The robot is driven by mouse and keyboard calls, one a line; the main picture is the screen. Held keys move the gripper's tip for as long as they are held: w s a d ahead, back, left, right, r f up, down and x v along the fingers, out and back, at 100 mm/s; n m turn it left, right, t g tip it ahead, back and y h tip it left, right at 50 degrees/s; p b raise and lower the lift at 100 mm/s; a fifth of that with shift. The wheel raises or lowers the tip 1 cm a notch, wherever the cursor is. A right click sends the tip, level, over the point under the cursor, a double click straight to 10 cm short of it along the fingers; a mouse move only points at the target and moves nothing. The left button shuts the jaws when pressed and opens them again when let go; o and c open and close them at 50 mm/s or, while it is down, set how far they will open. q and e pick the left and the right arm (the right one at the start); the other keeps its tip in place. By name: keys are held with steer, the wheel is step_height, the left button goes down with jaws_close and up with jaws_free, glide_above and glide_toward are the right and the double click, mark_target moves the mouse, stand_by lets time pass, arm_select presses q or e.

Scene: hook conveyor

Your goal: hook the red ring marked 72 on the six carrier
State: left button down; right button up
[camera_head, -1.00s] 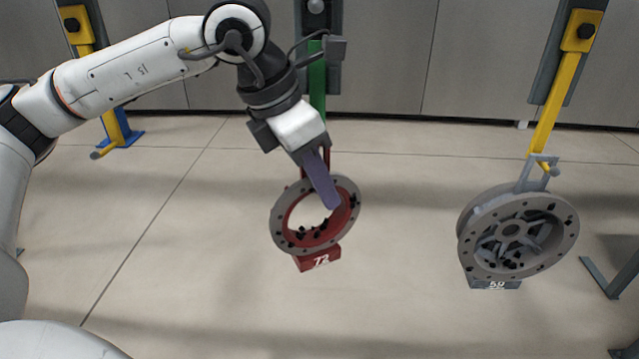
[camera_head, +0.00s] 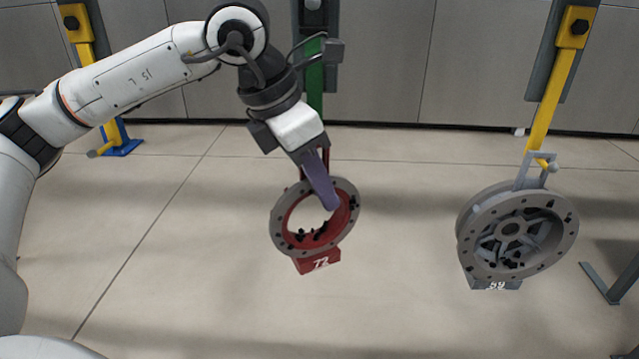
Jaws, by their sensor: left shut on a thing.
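The red ring (camera_head: 312,251) has a grey flange with dark bolt holes and a red tag marked 72 at its bottom. It is held off the floor near the middle of the head view. My left gripper (camera_head: 322,188) comes down from above and is shut on the ring's top part. A green carrier (camera_head: 316,84) hangs behind my left wrist, and its lower end is hidden by the gripper. I cannot read a number on any carrier. My right gripper is not in view.
A grey wheel-like part (camera_head: 514,232) with a tag that seems to read 59 hangs from a yellow carrier (camera_head: 549,108) on the right. Another yellow carrier (camera_head: 86,45) hangs empty at the left. Open floor lies between the ring and the grey part.

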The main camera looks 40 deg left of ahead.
arm_select(q)
steer(key=shift+w+a+f, duration=0.15)
steer(key=shift+w+a, duration=0.1)
steer(key=shift+a, duration=0.2)
steer(key=c, duration=1.9)
jaws_free()
steer(key=o, duration=0.5)
steer(key=shift+w+a+f, duration=0.2)
steer(key=shift+w+f, duration=0.1)
steer(key=shift+w, duration=0.05)
steer(key=shift+s+d+r, duration=0.1)
steer(key=shift+d+r, duration=0.1)
steer(key=shift+f, duration=0.1)
steer(key=s+r, duration=0.1)
steer(key=s+a+r, duration=0.1)
steer(key=shift+a+r, duration=0.1)
steer(key=shift+r, duration=0.25)
steer(key=s+a+b, duration=0.2)
steer(key=s+a, duration=0.2)
steer(key=s, duration=0.5)
steer(key=shift+s+a+b, duration=0.3)
steer(key=shift+s+a, duration=0.1)
